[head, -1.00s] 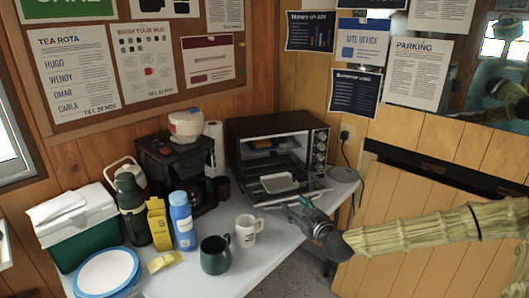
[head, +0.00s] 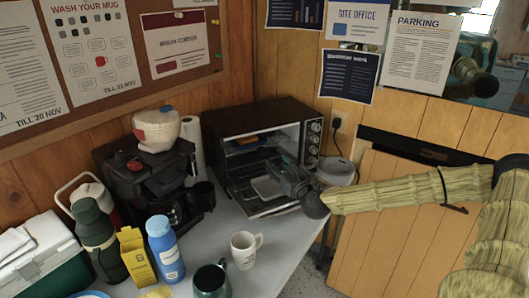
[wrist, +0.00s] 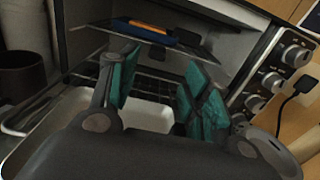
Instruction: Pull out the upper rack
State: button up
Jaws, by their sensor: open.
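The toaster oven (head: 262,120) stands open on the table, its door (head: 270,207) folded down. The upper rack (wrist: 90,27) is a wire shelf inside the oven, with a blue and orange item (wrist: 147,30) lying on it. A lower wire rack (wrist: 150,86) shows beneath. My gripper (head: 277,168) is at the oven's mouth, above the lowered door. In the wrist view my gripper (wrist: 155,75) has its teal-padded fingers apart with nothing between them, pointing at the oven's inside. It partly hides the racks. I cannot tell whether it touches the upper rack.
A white tray (head: 266,188) lies low at the oven's front, under my gripper. Oven knobs (wrist: 272,82) are close on the right. A white mug (head: 244,250), green mug (head: 211,281), coffee maker (head: 150,172) and blue bottle (head: 165,250) stand to the left and front.

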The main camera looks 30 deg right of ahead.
aim_at(265, 152)
jog(key=shift+w+d+p, duration=0.15)
jog(key=shift+w+p, duration=0.1)
jog(key=shift+w, duration=1.35)
jog(key=shift+w+d+p, duration=0.15)
jog(key=shift+w+p, duration=0.1)
jog(key=shift+w, duration=1.4)
jog(key=shift+w+d+p, duration=0.15)
jog(key=shift+w+p, duration=0.1)
jog(key=shift+w, duration=1.35)
grip_shut()
